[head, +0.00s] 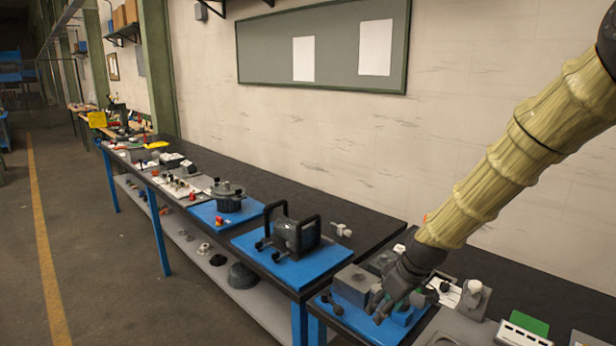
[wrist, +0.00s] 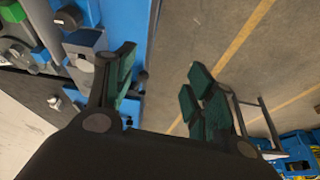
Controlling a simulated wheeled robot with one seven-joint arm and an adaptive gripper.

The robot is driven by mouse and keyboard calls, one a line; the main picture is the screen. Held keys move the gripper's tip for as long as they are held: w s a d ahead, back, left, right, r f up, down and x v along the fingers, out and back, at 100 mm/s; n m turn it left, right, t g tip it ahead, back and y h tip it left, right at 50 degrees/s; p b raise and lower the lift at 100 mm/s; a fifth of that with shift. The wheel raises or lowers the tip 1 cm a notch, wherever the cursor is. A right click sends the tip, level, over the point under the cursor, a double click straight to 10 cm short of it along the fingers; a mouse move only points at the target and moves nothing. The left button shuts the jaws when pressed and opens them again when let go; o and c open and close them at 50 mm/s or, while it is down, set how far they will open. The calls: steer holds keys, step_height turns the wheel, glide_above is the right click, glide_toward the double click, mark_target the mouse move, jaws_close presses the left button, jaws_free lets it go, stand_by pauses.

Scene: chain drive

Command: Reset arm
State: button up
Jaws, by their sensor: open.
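My gripper (head: 383,303) hangs at the end of my yellow-sleeved arm, low at the right in the head view, over the front part of the near bench. In the wrist view my gripper (wrist: 160,92) shows its green finger pads spread apart, with floor visible between them. Nothing is held. A blue board (head: 352,318) with a grey block (head: 355,285) lies on the bench beside and partly behind the fingers. Whether the fingers touch anything there I cannot tell.
Another blue board (head: 290,265) bears a dark device with black handles (head: 297,232). A dark pot-like part (head: 229,196) stands farther left. A white-green box (head: 524,328) is at the right. The lower shelf (head: 217,275) holds loose parts. The floor (head: 100,250) left of the benches is clear.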

step_height(320, 180, down, 8)
steer(key=s+d+f+m+g+h+b, duration=0.1)
steer(key=s+f+m+b, duration=0.2)
steer(key=s+f, duration=0.85)
steer(key=s+d+f+m+g+h+b, duration=0.1)
steer(key=s+f+m+b, duration=0.15)
steer(key=s+f, duration=0.95)
steer(key=s+d+f+m+g+b, duration=0.1)
steer(key=s+f+m+b, duration=0.1)
steer(key=s+f, duration=1)
steer(key=s+b, duration=0.1)
steer(key=s, duration=0.3)
steer(key=shift+d+f+m+h, duration=0.25)
steer(key=shift+f+m+h, duration=0.05)
steer(key=shift+m+h, duration=0.1)
